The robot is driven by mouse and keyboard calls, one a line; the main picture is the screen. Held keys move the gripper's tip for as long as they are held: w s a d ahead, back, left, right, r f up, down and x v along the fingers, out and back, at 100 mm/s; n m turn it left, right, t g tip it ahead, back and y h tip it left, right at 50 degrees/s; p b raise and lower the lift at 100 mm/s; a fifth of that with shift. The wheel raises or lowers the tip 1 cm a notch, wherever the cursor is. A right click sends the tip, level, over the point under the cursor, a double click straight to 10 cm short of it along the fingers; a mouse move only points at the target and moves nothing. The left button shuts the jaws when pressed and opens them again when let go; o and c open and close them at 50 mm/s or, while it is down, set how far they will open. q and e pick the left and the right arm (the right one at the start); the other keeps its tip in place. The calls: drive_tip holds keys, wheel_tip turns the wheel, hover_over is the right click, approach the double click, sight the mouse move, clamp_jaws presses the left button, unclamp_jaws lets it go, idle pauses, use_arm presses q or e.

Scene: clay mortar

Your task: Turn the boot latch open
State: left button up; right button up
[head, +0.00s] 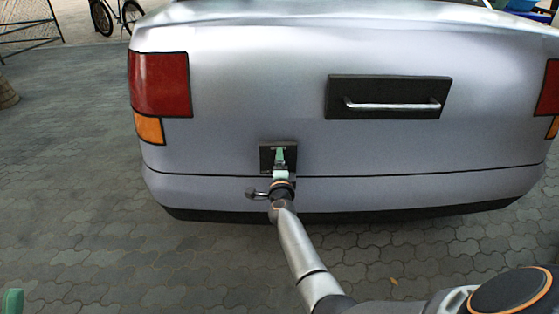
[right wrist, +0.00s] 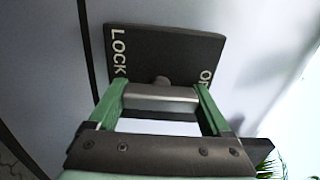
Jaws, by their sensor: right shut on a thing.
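The boot latch has a dark square plate (head: 265,155) low on the silver car's rear. In the right wrist view the plate (right wrist: 150,45) bears the word LOCK at its left side and letters starting "OP" at its right, partly hidden by a finger. A grey latch handle (right wrist: 160,92) on a round pivot lies between my right gripper's green fingers (right wrist: 161,100). The right gripper (head: 280,163) is shut on this handle and hides most of it in the head view. A green tip of my left gripper (head: 12,301) shows at the bottom left corner, apart from the car.
The car's rear (head: 220,85) carries a dark panel with a silver bar handle (head: 392,105) to the right of the latch. A red and orange tail light (head: 160,85) is at the left. Paved ground (head: 80,180) is clear to the left.

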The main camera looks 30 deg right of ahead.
drive_tip(key=shift+f, duration=0.1)
idle(0.4)
drive_tip(key=o, duration=1.2)
drive_tip(key=shift+c, duration=0.2)
